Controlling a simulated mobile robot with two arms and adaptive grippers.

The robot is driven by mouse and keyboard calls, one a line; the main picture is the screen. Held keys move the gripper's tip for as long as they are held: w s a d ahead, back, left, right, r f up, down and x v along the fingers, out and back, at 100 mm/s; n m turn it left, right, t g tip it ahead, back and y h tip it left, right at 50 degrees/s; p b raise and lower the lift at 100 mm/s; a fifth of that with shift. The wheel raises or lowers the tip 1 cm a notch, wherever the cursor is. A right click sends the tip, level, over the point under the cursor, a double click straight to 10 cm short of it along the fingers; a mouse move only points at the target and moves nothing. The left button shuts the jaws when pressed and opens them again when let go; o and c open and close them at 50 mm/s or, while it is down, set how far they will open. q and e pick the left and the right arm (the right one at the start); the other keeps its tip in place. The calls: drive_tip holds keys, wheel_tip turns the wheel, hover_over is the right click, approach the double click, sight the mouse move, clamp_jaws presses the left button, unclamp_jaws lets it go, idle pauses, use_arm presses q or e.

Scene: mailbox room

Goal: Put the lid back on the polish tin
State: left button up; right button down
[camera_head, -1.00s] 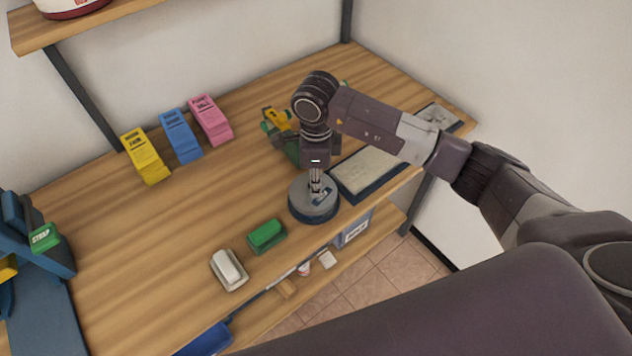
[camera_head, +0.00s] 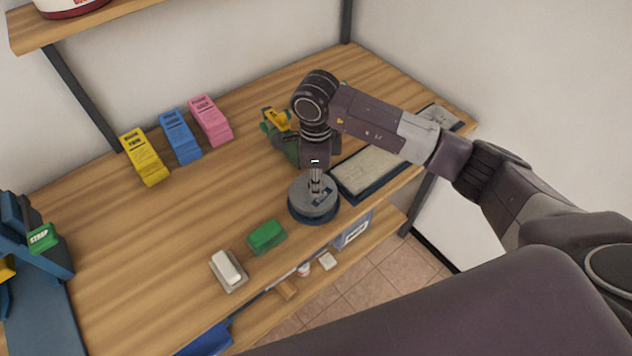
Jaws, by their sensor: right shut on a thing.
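The polish tin (camera_head: 316,221) is round and dark blue, on the wooden worktop near its front edge. A round grey lid (camera_head: 299,196) with a small label lies level over it, roughly in line with the tin. My right gripper (camera_head: 316,188) points straight down and is shut on the lid at its middle. I cannot tell whether the lid is seated on the tin or just above it. The fingertips are small and partly blend with the lid. My left gripper is not in view.
A dark tray with a pale pad (camera_head: 370,172) lies close right of the tin. A green block (camera_head: 266,236) and a white brush-like block (camera_head: 228,268) lie to its left. Yellow, blue and pink stacks stand at the back. The worktop's middle left is clear.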

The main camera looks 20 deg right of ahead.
drive_tip(key=shift+f+b, duration=0.2)
drive_tip(key=shift+b, duration=0.5)
idle(0.8)
drive_tip(key=c, duration=1.7)
unclamp_jaws()
drive_tip(key=shift+c, duration=0.2)
drive_tip(key=shift+o, duration=0.6)
drive_tip(key=o, duration=0.4)
drive_tip(key=shift+c, duration=0.2)
drive_tip(key=shift+r, duration=0.15)
drive_tip(key=shift+r+p, duration=1.7)
drive_tip(key=shift+r, duration=1.7)
